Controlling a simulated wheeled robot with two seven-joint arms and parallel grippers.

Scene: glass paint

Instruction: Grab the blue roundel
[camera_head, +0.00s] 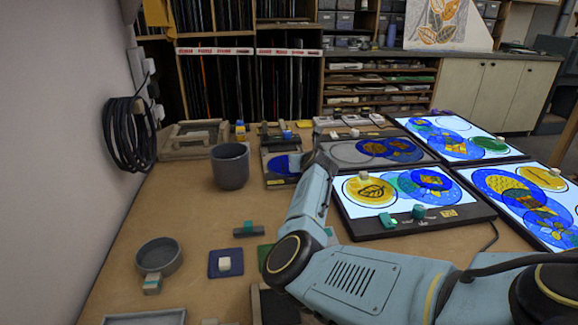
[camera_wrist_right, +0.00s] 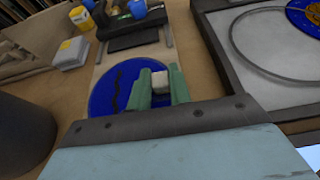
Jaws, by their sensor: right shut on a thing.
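The blue roundel (camera_wrist_right: 112,88) is a dark blue disc with black marks and a pale block-shaped knob (camera_wrist_right: 160,82), seen in the right wrist view. It lies on a pale board. My right gripper (camera_wrist_right: 158,86) has its two green fingers closed on either side of the knob. In the head view the blue roundel (camera_head: 277,165) shows left of my right arm's wrist, partly covered by it. The fingertips are hidden there. My left gripper is not in view.
A grey cup (camera_head: 230,166) stands left of the roundel. A lit panel (camera_head: 347,211) with coloured discs lies to the right, and a grey panel (camera_head: 345,157) is closer. Small pots and tools (camera_wrist_right: 95,20) lie beyond. The table's left middle is mostly bare.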

